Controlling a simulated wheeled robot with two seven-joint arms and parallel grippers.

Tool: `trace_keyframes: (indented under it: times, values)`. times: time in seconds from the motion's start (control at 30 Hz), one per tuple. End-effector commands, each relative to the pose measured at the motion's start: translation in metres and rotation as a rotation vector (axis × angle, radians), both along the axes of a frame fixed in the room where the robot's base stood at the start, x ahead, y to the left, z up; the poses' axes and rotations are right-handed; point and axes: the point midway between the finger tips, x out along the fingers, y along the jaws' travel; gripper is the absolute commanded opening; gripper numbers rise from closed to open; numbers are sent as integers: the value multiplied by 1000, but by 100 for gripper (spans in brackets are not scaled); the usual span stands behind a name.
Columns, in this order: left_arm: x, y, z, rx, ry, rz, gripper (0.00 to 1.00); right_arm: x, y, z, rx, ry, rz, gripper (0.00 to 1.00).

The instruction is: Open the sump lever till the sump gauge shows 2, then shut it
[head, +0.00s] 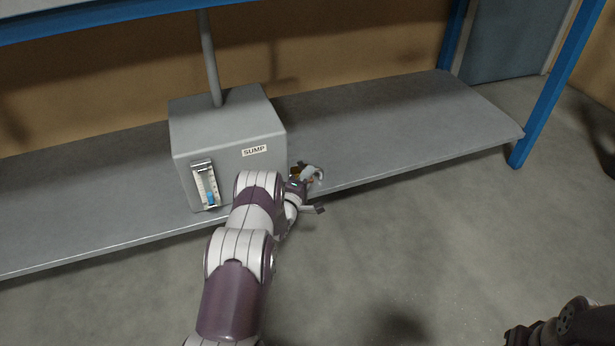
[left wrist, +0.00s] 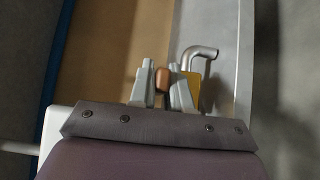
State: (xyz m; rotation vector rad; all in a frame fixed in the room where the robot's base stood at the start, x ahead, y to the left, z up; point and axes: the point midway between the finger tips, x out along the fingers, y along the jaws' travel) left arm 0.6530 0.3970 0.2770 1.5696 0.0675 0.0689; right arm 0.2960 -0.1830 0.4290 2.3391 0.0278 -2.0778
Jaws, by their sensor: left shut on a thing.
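The sump is a grey box (head: 225,125) on the shelf, with a white label (head: 254,151) reading SUMP. Its gauge (head: 205,185) is on the front face, with blue (head: 211,198) in the lower part of the tube; the marks are too small to read. My left gripper (head: 308,178) is at the box's right side. In the left wrist view, its two grey fingers (left wrist: 163,88) are shut on an orange-brown lever handle (left wrist: 162,79). The arm and fingers hide most of the lever, so its angle cannot be told. My right gripper's fingers are not seen.
A bent grey spout (left wrist: 201,53) and a yellow part (left wrist: 193,91) are close beside the fingers. A vertical pipe (head: 209,58) rises from the box. The grey shelf (head: 400,120) is clear to the right, and a blue post (head: 545,105) stands at its end.

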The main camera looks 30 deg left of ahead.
Motion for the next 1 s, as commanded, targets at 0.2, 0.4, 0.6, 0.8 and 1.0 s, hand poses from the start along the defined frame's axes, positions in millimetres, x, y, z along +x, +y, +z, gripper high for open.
trace_keyframes:
  times: [0.2, 0.4, 0.6, 0.8, 1.0]
  values:
    - [9, -8, 1, 0, -1, 161, 0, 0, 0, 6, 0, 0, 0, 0]
    - [13, -8, 0, 0, 0, 254, 0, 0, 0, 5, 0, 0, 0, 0]
    - [13, -8, 0, 0, 0, 256, 0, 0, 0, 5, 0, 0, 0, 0]
    - [13, -8, 0, 0, 0, 255, 38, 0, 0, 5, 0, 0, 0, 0]
    - [12, -8, 0, 0, 1, 254, 38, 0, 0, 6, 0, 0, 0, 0]
